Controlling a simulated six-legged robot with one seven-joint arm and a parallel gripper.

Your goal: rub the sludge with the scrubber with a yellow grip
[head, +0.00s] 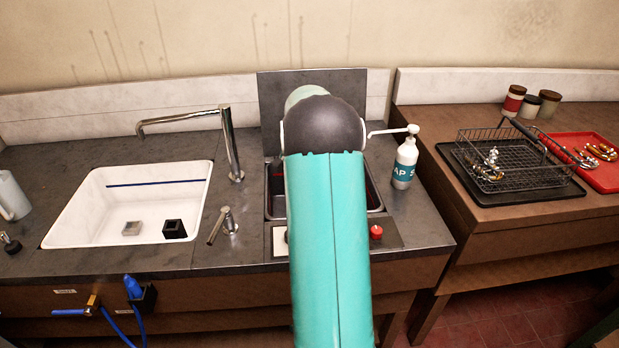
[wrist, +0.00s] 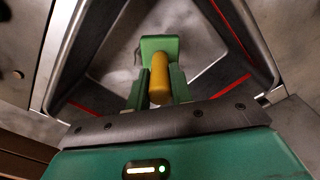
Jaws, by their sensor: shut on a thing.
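My gripper (wrist: 158,88) is shut on the yellow grip (wrist: 159,76) of the scrubber, in the wrist view. A green block-like part (wrist: 156,46) shows just beyond the grip and looks like the scrubber's head. The scrubber is over or inside a dark basin with a red line around its wall; the basin wall (wrist: 238,28) shows in the wrist view. I cannot tell whether the scrubber touches the bottom. No sludge can be made out. In the head view my arm covers most of the dark basin (head: 376,200) and hides my gripper and the scrubber.
A white sink (head: 95,230) with a blue line, a grey block (head: 132,228) and a black block (head: 174,229) is at the left. A tap (head: 232,145) and soap bottle (head: 405,163) flank the dark basin. A wire rack (head: 510,155) stands at the right.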

